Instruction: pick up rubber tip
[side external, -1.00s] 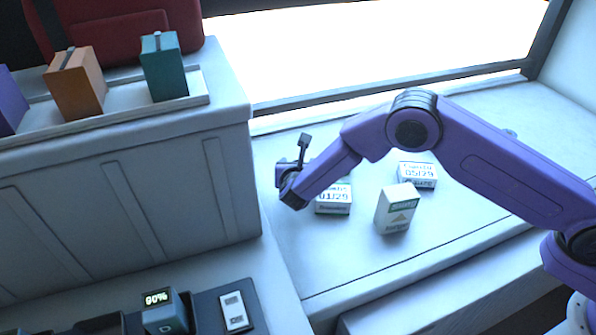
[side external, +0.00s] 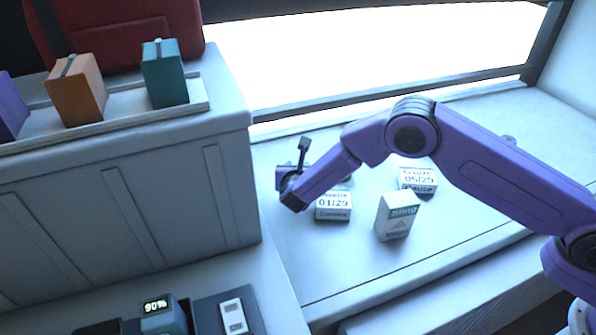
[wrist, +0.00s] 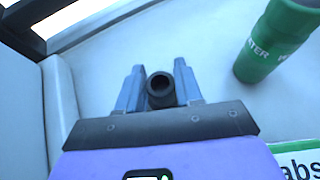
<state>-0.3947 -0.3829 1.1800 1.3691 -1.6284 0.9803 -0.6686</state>
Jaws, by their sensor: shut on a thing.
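The rubber tip (wrist: 161,91) is a dark, hollow, round piece, seen end-on with its open hole in the wrist view. My gripper (wrist: 160,85) has its two blue-grey fingers on either side of it and is shut on it. In the side external view my gripper (side external: 284,180) is low over the white counter, left of the boxes. The tip cannot be made out there. I cannot tell whether it touches the counter.
A green bottle (wrist: 262,55) stands at right in the wrist view. A grey cabinet (side external: 120,195) rises at left.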

